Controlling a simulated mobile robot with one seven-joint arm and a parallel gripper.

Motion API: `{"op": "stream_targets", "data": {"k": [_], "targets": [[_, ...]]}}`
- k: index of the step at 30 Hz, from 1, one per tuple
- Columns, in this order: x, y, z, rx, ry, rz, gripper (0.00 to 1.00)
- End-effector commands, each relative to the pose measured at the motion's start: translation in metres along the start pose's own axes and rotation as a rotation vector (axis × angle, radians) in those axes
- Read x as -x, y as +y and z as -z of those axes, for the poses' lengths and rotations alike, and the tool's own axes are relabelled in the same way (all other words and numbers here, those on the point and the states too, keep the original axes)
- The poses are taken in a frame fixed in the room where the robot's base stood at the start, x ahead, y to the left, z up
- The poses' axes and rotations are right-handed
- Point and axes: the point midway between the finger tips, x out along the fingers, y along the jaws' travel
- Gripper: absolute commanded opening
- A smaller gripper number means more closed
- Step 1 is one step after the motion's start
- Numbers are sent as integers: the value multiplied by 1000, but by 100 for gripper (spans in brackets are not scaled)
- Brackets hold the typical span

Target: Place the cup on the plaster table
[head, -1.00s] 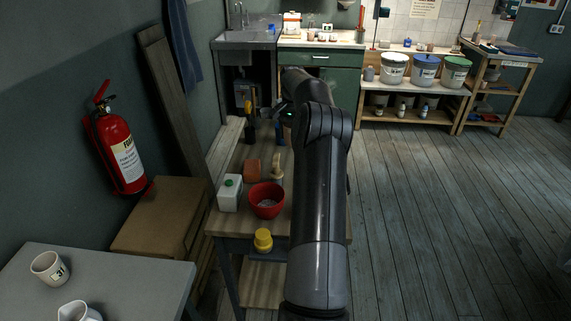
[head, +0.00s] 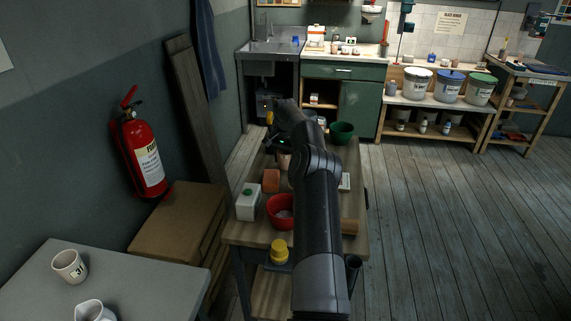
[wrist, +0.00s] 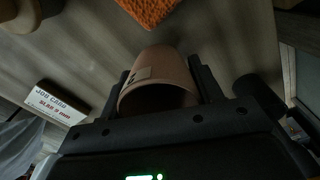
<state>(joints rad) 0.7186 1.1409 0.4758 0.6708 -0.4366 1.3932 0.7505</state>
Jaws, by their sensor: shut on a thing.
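A pinkish-brown cup (wrist: 162,75) with a small tan label sits between the two fingers of my gripper (wrist: 165,82) in the wrist view. My gripper is shut on it. In the head view my gripper (head: 284,143) is over the wooden table (head: 252,229), and a bit of the cup (head: 284,160) shows below it, partly hidden by my arm. I cannot tell whether the cup touches the tabletop. No label in view says which table is the plaster table.
An orange sponge (head: 271,181), white bottle (head: 248,202), red bowl (head: 281,211) and green bowl (head: 342,132) stand on the wooden table. A grey table (head: 150,280) at front left bears a marked cup (head: 70,266).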

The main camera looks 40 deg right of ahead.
Motion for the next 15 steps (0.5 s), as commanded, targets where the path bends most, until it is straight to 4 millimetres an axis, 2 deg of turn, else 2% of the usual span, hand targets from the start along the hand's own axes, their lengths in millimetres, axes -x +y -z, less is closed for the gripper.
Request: {"op": "stream_targets", "data": {"k": [1, 4, 14, 15], "targets": [[-9, 1, 0, -1, -3, -1, 34], [-19, 1, 0, -1, -2, 0, 34], [-22, 0, 0, 0, 0, 0, 34], [-23, 0, 0, 0, -1, 0, 60]]}}
